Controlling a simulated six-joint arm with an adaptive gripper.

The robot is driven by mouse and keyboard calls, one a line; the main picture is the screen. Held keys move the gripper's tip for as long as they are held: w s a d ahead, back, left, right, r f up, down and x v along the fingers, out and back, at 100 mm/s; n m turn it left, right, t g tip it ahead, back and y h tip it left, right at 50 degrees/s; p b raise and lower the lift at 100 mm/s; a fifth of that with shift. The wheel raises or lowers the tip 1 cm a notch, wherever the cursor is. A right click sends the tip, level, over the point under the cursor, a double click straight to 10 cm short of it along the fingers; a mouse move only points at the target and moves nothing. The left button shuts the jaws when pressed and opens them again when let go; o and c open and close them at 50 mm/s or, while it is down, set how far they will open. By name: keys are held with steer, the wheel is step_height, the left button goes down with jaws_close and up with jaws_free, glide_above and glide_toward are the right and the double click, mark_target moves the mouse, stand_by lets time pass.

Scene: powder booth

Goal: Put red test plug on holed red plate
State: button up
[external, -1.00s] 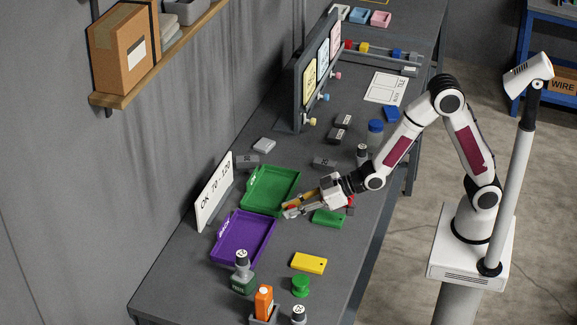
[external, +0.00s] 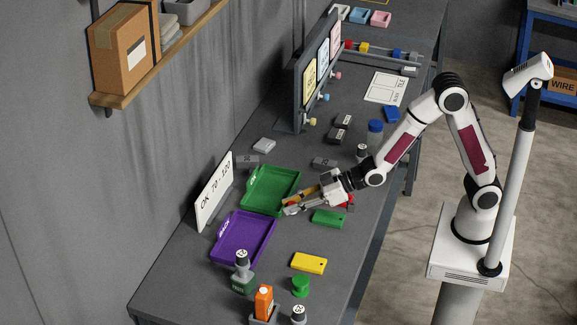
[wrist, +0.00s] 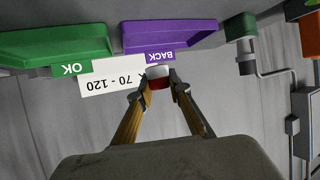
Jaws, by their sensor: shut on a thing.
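My gripper (wrist: 158,84) is shut on a small red plug (wrist: 157,83) with a pale grey-white end, held between the fingertips in the wrist view.
The green OK tray (external: 292,190) and purple BACK tray (external: 262,254) lie beside the upright sign (external: 214,190). A green plate (external: 328,218), yellow plate (external: 309,263) and green plug (external: 300,286) lie nearer the front edge.

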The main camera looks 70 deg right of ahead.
steer(key=shift+d, duration=0.1)
steer(key=w+d+r+m+h, duration=0.1)
steer(key=w+d+r, duration=0.1)
steer(key=d, duration=1)
steer(key=w+d+r+m+h, duration=0.1)
steer(key=w+d, duration=0.1)
steer(key=d, duration=0.9)
steer(key=shift+s+d+r+n+y, duration=0.7)
steer(key=shift+s+d+n+y, duration=0.25)
steer(key=shift+d, duration=1.2)
steer(key=s+a+f+n+g+y, duration=0.2)
steer(key=s+a+n+y, duration=0.3)
steer(key=s, duration=0.6)
steer(key=shift+a+f+n+g, duration=0.15)
steer(key=shift+a+n+g, duration=0.2)
steer(key=shift+a+g, duration=0.55)
steer(key=shift+a+f, duration=0.1)
steer(key=shift+f, duration=2.8)
